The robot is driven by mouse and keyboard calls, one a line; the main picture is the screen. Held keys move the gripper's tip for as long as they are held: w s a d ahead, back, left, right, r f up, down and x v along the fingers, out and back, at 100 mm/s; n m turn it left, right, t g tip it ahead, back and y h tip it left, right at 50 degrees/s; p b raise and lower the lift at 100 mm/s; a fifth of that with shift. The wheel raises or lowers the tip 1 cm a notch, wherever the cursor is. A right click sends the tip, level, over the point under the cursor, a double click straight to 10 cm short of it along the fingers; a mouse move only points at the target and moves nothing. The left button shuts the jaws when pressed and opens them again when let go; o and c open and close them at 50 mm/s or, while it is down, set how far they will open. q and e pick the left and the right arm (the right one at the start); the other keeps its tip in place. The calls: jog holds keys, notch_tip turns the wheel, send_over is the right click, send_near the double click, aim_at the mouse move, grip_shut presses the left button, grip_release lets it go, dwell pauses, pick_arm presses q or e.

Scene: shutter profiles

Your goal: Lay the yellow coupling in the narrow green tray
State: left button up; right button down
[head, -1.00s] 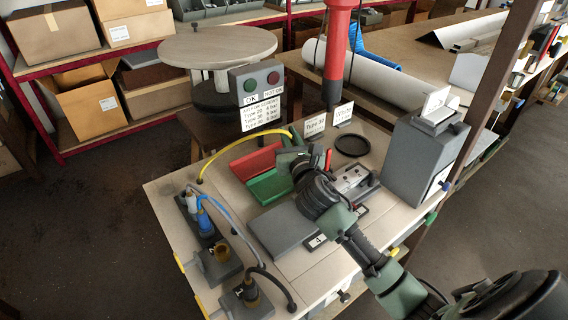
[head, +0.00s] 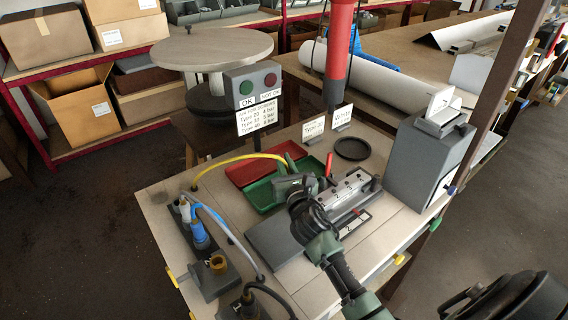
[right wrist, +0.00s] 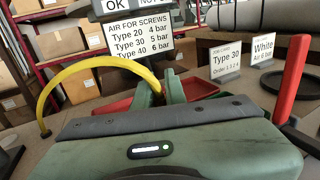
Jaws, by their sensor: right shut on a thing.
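My right gripper (head: 288,182) is over the back right part of the narrow green tray (head: 256,194). In the right wrist view its two fingers (right wrist: 161,92) are close together on the end of the yellow hose (right wrist: 80,68). The coupling at that hose end is mostly hidden between the fingers. The hose (head: 236,158) arcs from the left side of the bench to the gripper. The green tray lies in front of a red tray (head: 238,175). I cannot tell whether the coupling touches the tray. My left gripper is not in view.
A grey block with a metal fixture (head: 350,188) stands right of the gripper. A red upright handle (right wrist: 291,88) is close on the right. A sign board (head: 260,118) stands behind the trays. Blue and brown couplings (head: 200,235) stand at left. A black ring (head: 352,148) lies behind.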

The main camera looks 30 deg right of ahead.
jog(key=shift+f, duration=0.1)
jog(key=c, duration=1.6)
grip_release()
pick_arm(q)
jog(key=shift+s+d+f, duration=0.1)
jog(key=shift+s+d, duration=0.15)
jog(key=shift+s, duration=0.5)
pick_arm(e)
jog(key=shift+o, duration=0.7)
jog(key=shift+r, duration=0.2)
jog(key=v, duration=1)
jog(key=shift+s+f+b, duration=0.1)
jog(key=shift+s+b, duration=0.25)
jog(key=shift+s+a, duration=0.2)
jog(key=shift+s, duration=0.45)
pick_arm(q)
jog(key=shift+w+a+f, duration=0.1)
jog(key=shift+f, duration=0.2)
